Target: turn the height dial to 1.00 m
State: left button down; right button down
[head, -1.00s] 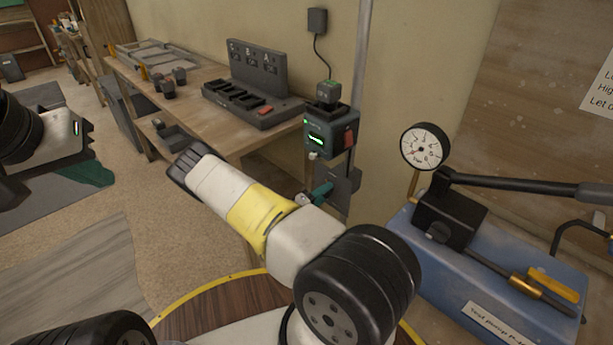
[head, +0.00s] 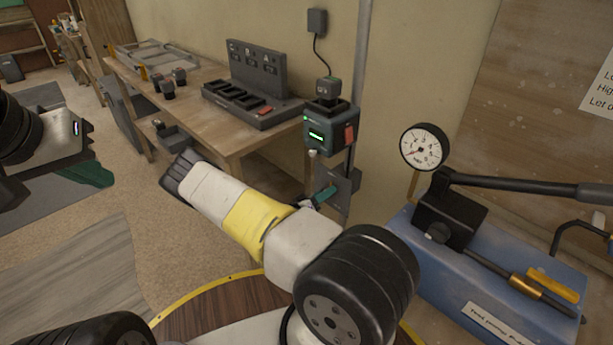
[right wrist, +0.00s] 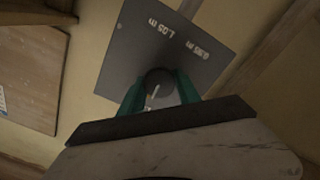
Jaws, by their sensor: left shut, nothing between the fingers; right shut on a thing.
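The height dial (right wrist: 159,80) is a dark round knob on a grey plate (right wrist: 125,62) in the right wrist view. The plate carries white labels: one reads 1.05 m, the other looks like 0.95 m. A pale mark shows on the knob's near side; which label it points to I cannot tell. My right gripper (right wrist: 160,94) is shut on the dial, one green finger on each side. In the head view the plate (head: 343,182) is partly behind my right gripper (head: 323,196). My left gripper (head: 97,174) is shut and empty at the far left, away from the dial.
A dark box (head: 326,133) with a green readout, too small to read, is fixed on the pole above the plate. A workbench (head: 195,108) with a charger rack stands behind. A blue test pump (head: 500,275) with a gauge (head: 424,147) is at the right.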

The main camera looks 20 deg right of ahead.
jog(key=shift+f, duration=0.1)
dwell(0.3)
jog(key=c, duration=0.9)
grip_release()
jog(key=shift+o, duration=0.2)
jog(key=shift+a, duration=0.1)
jog(key=v, duration=0.7)
jog(key=shift+s+a, duration=0.2)
jog(key=shift+a, duration=0.1)
